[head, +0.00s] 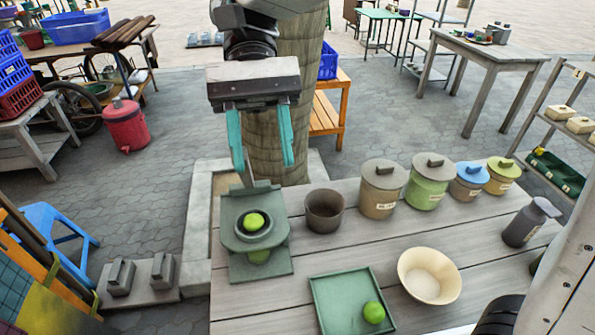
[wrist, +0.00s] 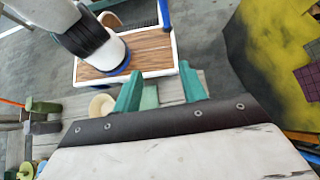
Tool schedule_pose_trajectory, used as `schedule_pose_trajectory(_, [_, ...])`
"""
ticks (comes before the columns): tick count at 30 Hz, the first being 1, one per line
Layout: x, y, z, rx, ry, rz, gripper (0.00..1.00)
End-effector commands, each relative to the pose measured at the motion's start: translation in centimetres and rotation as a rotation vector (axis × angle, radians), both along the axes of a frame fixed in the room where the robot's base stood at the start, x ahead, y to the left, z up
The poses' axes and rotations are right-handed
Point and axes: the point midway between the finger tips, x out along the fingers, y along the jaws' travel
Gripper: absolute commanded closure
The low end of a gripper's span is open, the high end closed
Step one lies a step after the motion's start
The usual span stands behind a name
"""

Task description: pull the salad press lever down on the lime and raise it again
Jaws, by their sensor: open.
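The green salad press (head: 272,254) stands at the left end of the grey plank table. A lime (head: 253,221) sits in its round cup. A narrow grey lever (head: 247,172) appears to rise from the back of the press, close to my gripper's left finger; I cannot tell whether they touch. My gripper (head: 263,165) is open, its teal fingers pointing down above and behind the press. Its fingers also show in the wrist view (wrist: 161,92), with nothing clearly held between them. I cannot make out the press or lever in the wrist view.
A brown pot (head: 324,211) stands right of the press, with several lidded jars beyond it. A green tray (head: 340,300) with another lime (head: 373,312) and a cream bowl (head: 429,275) are in front. A thick post (head: 298,100) stands behind my gripper.

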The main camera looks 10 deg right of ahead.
Motion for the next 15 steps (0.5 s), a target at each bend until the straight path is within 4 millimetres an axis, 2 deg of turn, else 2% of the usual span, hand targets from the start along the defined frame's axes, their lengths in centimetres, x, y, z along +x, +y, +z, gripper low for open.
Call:
schedule_pose_trajectory(1, [-1.3,-0.6,0.2,0.001,-0.002,0.001,0.58])
schedule_pose_trajectory(6, [-4.5,-2.1,0.5,0.001,-0.002,0.002,0.58])
schedule_pose_trajectory(10, [-6.1,-2.9,0.6,0.002,-0.002,0.001,0.58])
schedule_pose_trajectory(15, [-7.1,-3.4,0.7,0.001,-0.001,0.001,0.58])
